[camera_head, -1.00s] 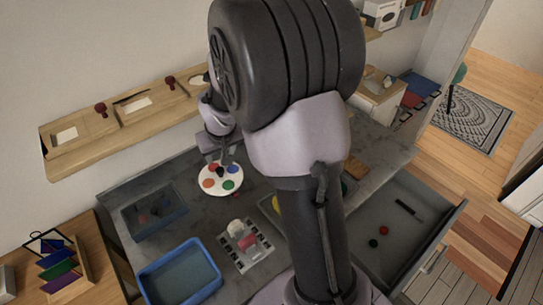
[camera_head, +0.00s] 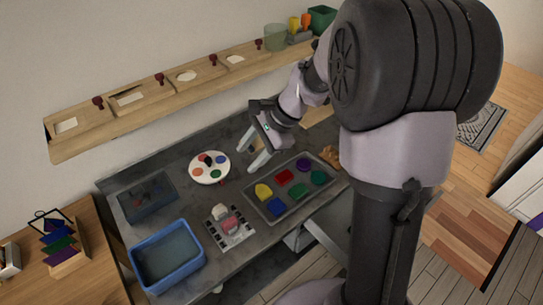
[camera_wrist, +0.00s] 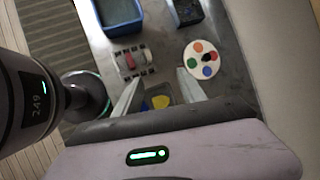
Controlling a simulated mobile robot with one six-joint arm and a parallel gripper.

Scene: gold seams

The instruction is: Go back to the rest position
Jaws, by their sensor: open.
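My gripper (camera_head: 257,150) hangs open and empty above the dark worktop (camera_head: 180,218), between the round white palette and the grey tray. In the wrist view, its two fingers (camera_wrist: 158,92) are spread apart with nothing between them. My arm reaches in from the right and hides part of the worktop's right end.
The white palette (camera_head: 197,171) carries colour spots and a small dark piece. The tray (camera_head: 249,197) holds several coloured pieces. A blue bin (camera_head: 141,271), a dark bin (camera_head: 128,212) and a small rack (camera_head: 240,236) stand left. A wooden shelf (camera_head: 75,148) runs along the wall.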

